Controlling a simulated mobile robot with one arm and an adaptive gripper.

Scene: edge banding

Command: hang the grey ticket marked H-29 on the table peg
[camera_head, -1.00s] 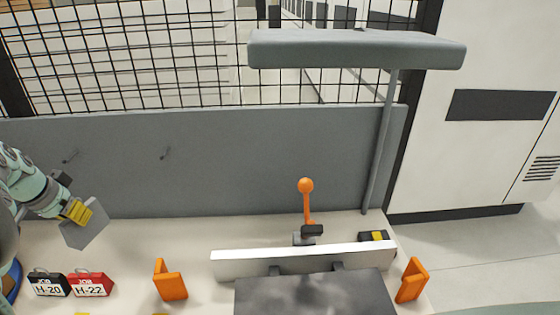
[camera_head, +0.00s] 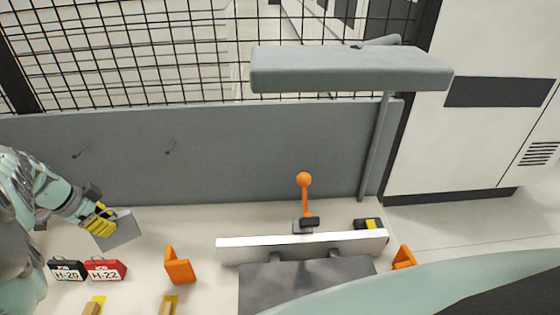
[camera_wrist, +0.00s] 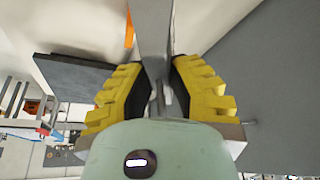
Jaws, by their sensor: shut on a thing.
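My gripper (camera_head: 103,217) is at the left in the head view, above the table and in front of the grey back panel. Its yellow fingers are shut on a grey ticket (camera_head: 117,232), which sticks out to the right and down. In the wrist view the grey ticket (camera_wrist: 152,30) stands between the yellow fingers (camera_wrist: 158,88). No marking can be read on the face I see. I cannot tell which one is the table peg.
A black H-20 ticket (camera_head: 67,269) and a red H-22 ticket (camera_head: 105,268) lie below my gripper. Orange brackets (camera_head: 178,266), a white fence (camera_head: 300,246) and an orange-knobbed lever (camera_head: 304,190) stand to the right. A grey lamp bar (camera_head: 350,70) hangs above.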

